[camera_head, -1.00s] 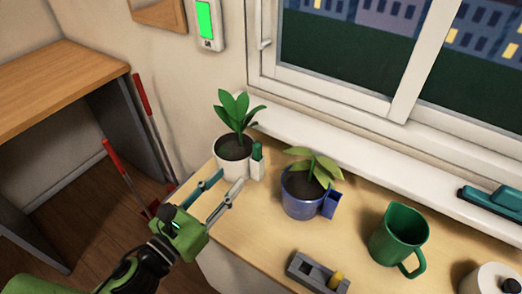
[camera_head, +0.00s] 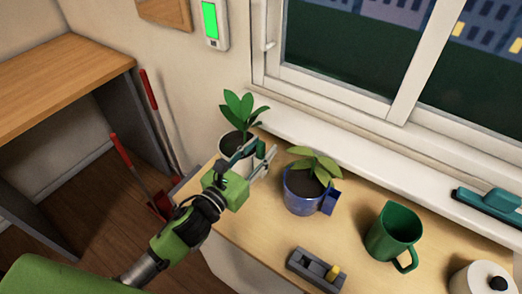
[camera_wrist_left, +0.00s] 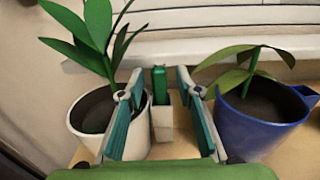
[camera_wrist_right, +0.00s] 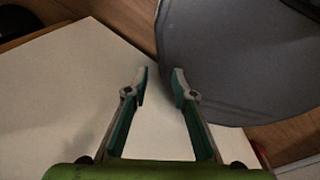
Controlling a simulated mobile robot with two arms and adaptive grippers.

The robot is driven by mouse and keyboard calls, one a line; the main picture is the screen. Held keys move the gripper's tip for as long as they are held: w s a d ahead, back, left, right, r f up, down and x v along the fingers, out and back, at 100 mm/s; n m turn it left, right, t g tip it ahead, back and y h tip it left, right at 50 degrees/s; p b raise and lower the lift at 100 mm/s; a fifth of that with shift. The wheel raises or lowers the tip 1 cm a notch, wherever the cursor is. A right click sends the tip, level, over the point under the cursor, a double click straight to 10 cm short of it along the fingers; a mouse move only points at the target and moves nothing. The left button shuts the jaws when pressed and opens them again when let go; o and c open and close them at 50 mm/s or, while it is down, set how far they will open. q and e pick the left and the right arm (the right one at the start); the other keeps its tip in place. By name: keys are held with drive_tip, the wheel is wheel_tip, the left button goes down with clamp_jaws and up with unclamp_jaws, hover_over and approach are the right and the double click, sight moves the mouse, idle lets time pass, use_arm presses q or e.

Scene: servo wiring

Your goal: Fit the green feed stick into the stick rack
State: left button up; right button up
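The green feed stick (camera_head: 261,149) stands upright in a small white holder at the side of the white plant pot. It also shows in the left wrist view (camera_wrist_left: 159,82), above the white holder (camera_wrist_left: 162,122). My left gripper (camera_head: 258,157) is open, with a finger on either side of the stick in the wrist view; I cannot tell whether either touches it. A grey slotted block (camera_head: 308,266) with a yellow piece (camera_head: 333,272) in it, perhaps the stick rack, lies at the table's front. My right gripper (camera_wrist_right: 159,78) is open and empty, seen only in its wrist view.
The white pot (camera_wrist_left: 85,128) holds a leafy plant. A blue pot (camera_head: 300,196) with a blue side holder (camera_head: 329,203) stands to its right. A green jug (camera_head: 394,233) and a white round container (camera_head: 482,279) are further right. A windowsill (camera_head: 376,162) runs behind.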

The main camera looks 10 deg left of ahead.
use_arm(q)
drive_tip(key=shift+w+d, duration=0.1)
drive_tip(key=shift+w, duration=0.15)
clamp_jaws()
